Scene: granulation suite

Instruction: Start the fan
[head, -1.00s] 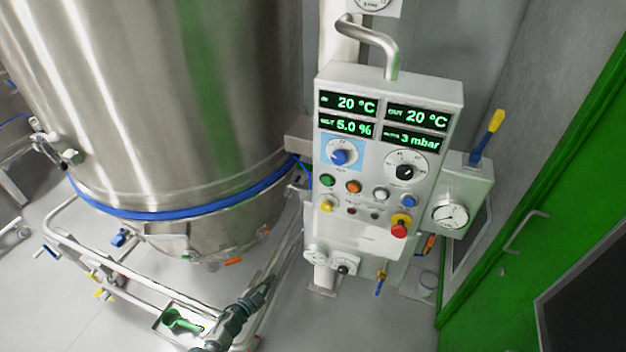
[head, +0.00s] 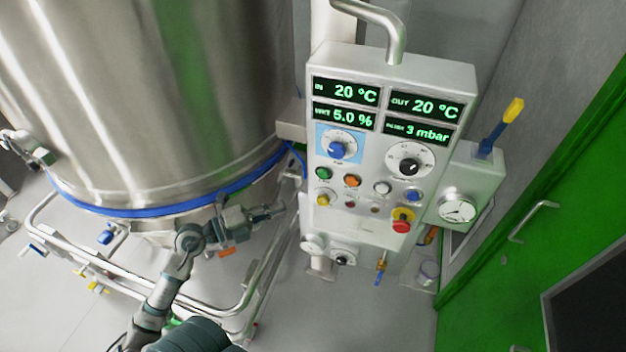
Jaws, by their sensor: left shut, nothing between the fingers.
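The white control panel (head: 368,225) stands right of the steel vessel. Its display bank reads 20 °C, 20 °C, 5.0 % and 3 mbar. Below are a blue knob (head: 337,149) on a light-blue plate and a black knob (head: 409,166). A row holds a green button (head: 323,173), an orange button (head: 352,181), a white button (head: 382,188) and a blue button (head: 412,195). My left gripper (head: 280,208) is shut and empty, left of the panel and apart from the buttons. My right gripper is out of view.
The steel vessel (head: 150,90) fills the left, over a tubular frame (head: 150,285). A green door (head: 540,240) is at right.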

